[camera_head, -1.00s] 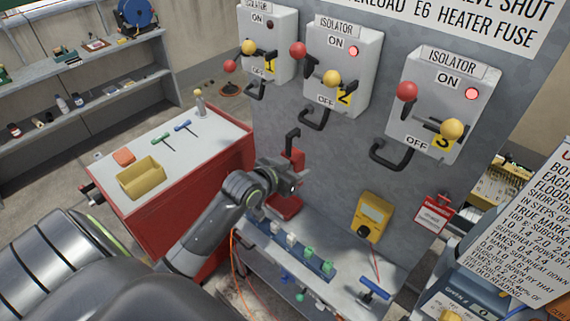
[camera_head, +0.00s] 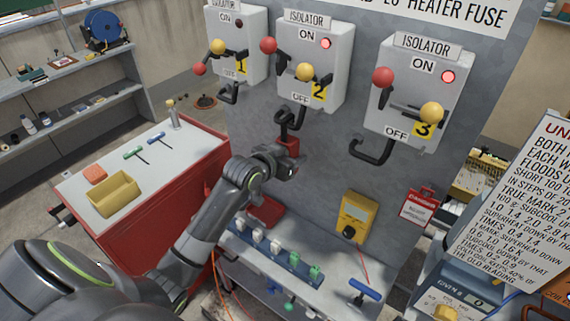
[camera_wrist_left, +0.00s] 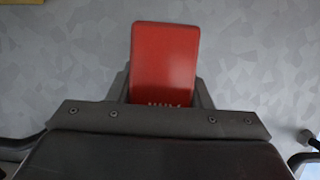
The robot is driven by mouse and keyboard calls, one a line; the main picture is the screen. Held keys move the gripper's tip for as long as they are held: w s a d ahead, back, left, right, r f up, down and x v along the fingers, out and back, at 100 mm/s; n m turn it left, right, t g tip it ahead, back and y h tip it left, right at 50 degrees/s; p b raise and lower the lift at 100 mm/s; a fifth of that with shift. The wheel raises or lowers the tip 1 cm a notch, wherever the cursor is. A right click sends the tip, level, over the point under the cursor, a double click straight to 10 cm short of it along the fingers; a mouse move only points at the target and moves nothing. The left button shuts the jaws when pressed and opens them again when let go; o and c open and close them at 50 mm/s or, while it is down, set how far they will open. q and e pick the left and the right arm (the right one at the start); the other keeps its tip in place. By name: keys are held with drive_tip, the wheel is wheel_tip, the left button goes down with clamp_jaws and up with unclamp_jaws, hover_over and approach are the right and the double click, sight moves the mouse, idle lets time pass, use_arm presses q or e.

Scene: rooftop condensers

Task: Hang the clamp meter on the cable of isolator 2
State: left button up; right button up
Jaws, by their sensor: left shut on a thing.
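The clamp meter (camera_head: 289,146) has a red body and a dark hook-like jaw on top. My left gripper (camera_head: 286,166) is shut on its lower body and holds it upright in front of the grey panel. In the left wrist view the red body (camera_wrist_left: 165,62) stands between the fingers. Isolator 2 (camera_head: 313,62) is a white box with a lit red lamp, and its black cable (camera_head: 303,115) loops below it. The meter's jaw overlaps this loop in the head view. I cannot tell whether it is around the cable or in front of it. My right gripper is not in view.
Isolator 1 (camera_head: 236,45) and isolator 3 (camera_head: 418,95) flank it, each with a black cable loop below. A yellow meter (camera_head: 355,215) and a red tag (camera_head: 420,203) are lower right. Below is a bench with a red pad (camera_head: 266,211); a red cart (camera_head: 140,240) stands left.

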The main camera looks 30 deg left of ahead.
use_arm(q)
drive_tip(key=shift+w+d+f+b, duration=0.15)
drive_tip(key=shift+w+f+b, duration=0.65)
drive_tip(key=shift+w, duration=0.15)
drive_tip(key=o, duration=1.3)
drive_tip(key=shift+s, duration=0.1)
drive_tip(key=b+v, duration=0.2)
drive_tip(key=v, duration=1.5)
drive_tip(key=shift+s, duration=0.15)
